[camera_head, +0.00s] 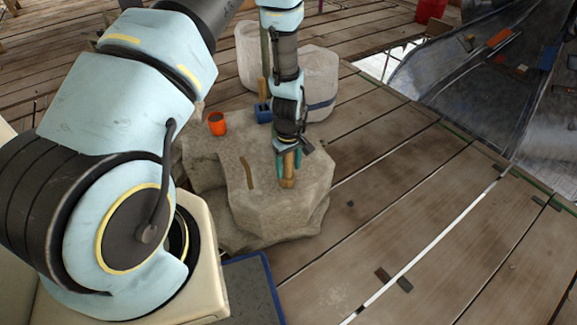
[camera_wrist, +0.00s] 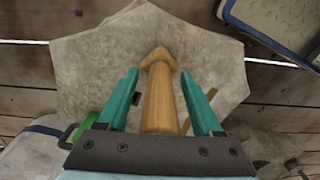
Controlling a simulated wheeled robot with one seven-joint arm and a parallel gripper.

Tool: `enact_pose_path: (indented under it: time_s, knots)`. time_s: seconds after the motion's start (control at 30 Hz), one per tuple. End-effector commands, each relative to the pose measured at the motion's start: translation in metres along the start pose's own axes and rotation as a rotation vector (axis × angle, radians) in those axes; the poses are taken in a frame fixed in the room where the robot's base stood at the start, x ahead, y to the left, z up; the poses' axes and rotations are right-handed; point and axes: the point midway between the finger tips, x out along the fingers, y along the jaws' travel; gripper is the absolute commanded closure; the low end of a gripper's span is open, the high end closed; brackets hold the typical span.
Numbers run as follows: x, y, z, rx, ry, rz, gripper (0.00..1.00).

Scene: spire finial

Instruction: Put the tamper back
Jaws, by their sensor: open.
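A wooden tool with a rounded shaft and a wider, pointed-looking end, which I take to be the tamper (camera_head: 288,170), is at the top of the pale stone block (camera_head: 260,205). In the wrist view the tamper (camera_wrist: 159,100) lies between the two green fingers, with a visible gap on each side. My gripper (camera_head: 287,160) is open around it, pointing down at the stone; it also shows in the wrist view (camera_wrist: 159,78).
An orange cup (camera_head: 217,124) and a blue block (camera_head: 263,113) with a wooden upright are behind on the stone. A thin brown strip (camera_head: 247,172) lies left of the tamper. Pale sacks (camera_head: 318,75) stand behind. A blue-edged dark panel (camera_head: 252,290) is in front. Planks at right are mostly clear.

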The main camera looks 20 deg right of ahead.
Motion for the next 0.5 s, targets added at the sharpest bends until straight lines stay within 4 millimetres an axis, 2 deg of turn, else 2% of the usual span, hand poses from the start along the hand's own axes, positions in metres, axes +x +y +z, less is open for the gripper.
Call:
enact_pose_path:
  time_s: [0.27, 0.37, 0.5]
  knots:
    - [-0.008, 0.001, 0.000, -0.001, 0.001, 0.002, 0.33]
    - [-0.022, 0.001, -0.001, 0.000, 0.002, 0.003, 0.33]
    - [-0.051, 0.001, -0.001, -0.001, 0.003, 0.004, 0.33]
